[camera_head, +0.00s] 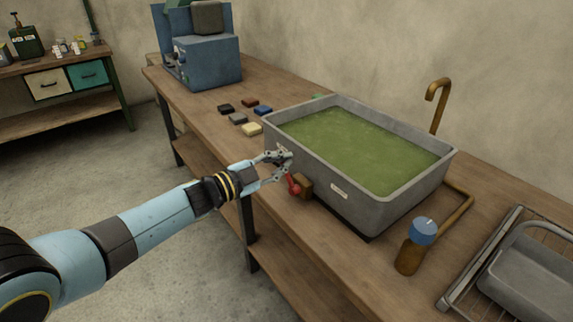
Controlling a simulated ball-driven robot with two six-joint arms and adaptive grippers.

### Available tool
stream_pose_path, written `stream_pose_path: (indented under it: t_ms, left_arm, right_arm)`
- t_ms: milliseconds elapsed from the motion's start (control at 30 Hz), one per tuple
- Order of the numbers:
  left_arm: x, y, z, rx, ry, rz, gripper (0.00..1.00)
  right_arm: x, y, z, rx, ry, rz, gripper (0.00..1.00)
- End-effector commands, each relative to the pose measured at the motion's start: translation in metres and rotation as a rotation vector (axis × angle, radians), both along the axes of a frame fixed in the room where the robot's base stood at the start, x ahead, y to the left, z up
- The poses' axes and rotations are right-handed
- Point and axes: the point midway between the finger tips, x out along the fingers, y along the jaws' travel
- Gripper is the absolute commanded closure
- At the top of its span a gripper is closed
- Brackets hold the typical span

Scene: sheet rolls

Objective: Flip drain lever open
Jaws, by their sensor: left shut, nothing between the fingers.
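A grey sink basin (377,216) full of green liquid stands on the wooden workbench. A small red lever (294,187) with a brown block (304,186) beside it sits low at the basin's front left side. My left gripper (287,164) is shut and empty, just above the red lever and close to the basin's front wall. I cannot tell whether its fingers touch the lever. My right gripper is not in view.
A brass tap (438,105) rises behind the basin. A blue-topped brown valve (410,250) and a metal rack with a tray (535,270) stand to the right. Several coloured blocks (252,129) lie left of the basin, before a blue machine (208,62).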

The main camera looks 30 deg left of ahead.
Motion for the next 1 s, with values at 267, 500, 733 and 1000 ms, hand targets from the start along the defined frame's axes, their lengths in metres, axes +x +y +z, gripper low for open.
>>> stream_pose_path:
  t_ms: [267, 500, 733, 1000]
  left_arm:
    - [0.0048, 0.0104, -0.0016, 0.005, -0.001, 0.001, 1.00]
    - [0.0058, 0.0124, -0.0016, 0.006, -0.002, 0.001, 1.00]
    - [0.0059, 0.0124, -0.0015, 0.006, -0.003, 0.000, 1.00]
    - [0.0055, 0.0124, 0.0043, 0.006, -0.003, 0.001, 1.00]
  right_arm:
    - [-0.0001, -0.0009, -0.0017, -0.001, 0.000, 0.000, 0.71]
    - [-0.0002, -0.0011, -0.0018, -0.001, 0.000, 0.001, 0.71]
    - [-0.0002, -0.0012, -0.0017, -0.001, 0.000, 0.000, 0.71]
    - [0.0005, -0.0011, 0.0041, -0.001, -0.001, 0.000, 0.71]
